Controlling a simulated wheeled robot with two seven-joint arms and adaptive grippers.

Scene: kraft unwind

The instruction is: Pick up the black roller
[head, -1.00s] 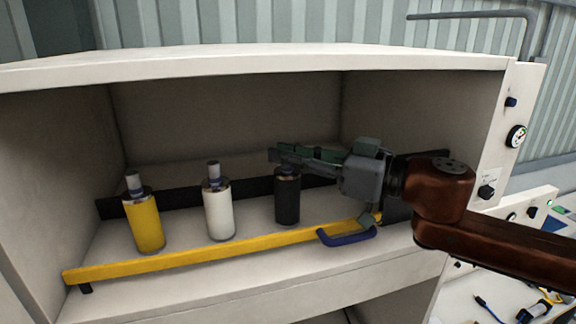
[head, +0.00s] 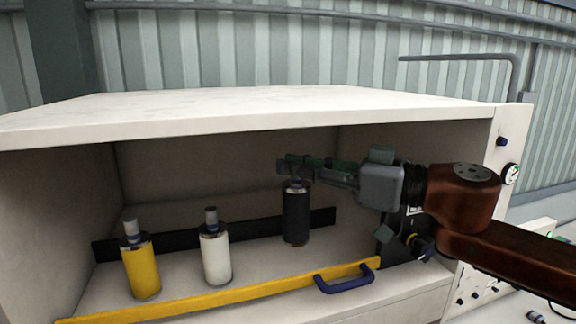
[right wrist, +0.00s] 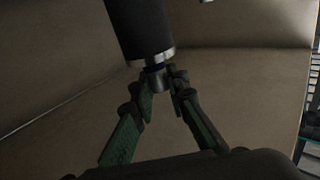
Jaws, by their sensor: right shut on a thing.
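The black roller (head: 296,215) hangs upright above the cabinet floor, at the right of the row. My right gripper (head: 295,170) is shut on the shaft at the roller's top. In the right wrist view, the black roller (right wrist: 140,28) has a silver end ring, and its short shaft sits between the fingertips (right wrist: 160,82). The fingers hide part of the shaft in the head view. My left gripper is not in view.
A yellow roller (head: 141,268) and a white roller (head: 215,256) stand left on the cabinet floor. A yellow bar (head: 230,294) with a blue handle (head: 345,281) runs along the front. The cabinet top (head: 250,112) is overhead; a black strip (head: 255,228) lies behind.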

